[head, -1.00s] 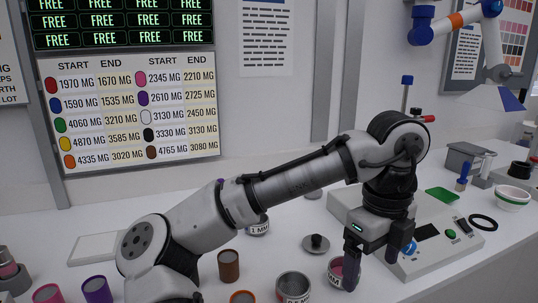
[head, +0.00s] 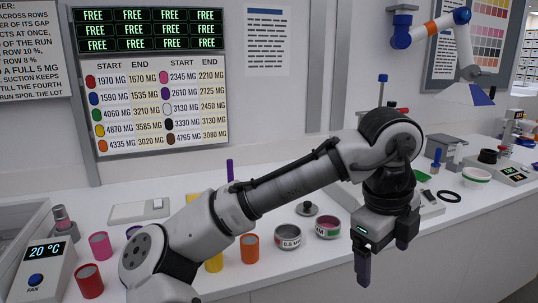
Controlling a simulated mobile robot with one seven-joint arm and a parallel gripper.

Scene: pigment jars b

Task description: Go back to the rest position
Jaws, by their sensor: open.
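My gripper (head: 383,258) hangs at the end of my arm on the right of the head view, fingers pointing down. Its two fingers are apart, with nothing between them. It appears in front of the white bench's front edge in the picture; its exact height cannot be told. A metal tin with pink contents (head: 328,227) and a tin marked 0.5 MM (head: 288,237) stand to its left on the bench.
A red jar (head: 89,281), a pink jar (head: 100,245), an orange jar (head: 249,248) and a yellow jar (head: 214,262) stand on the bench (head: 165,240). A temperature unit (head: 45,265) is at left. A blue-and-white arm (head: 432,30) hangs at upper right. Open floor shows at lower right.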

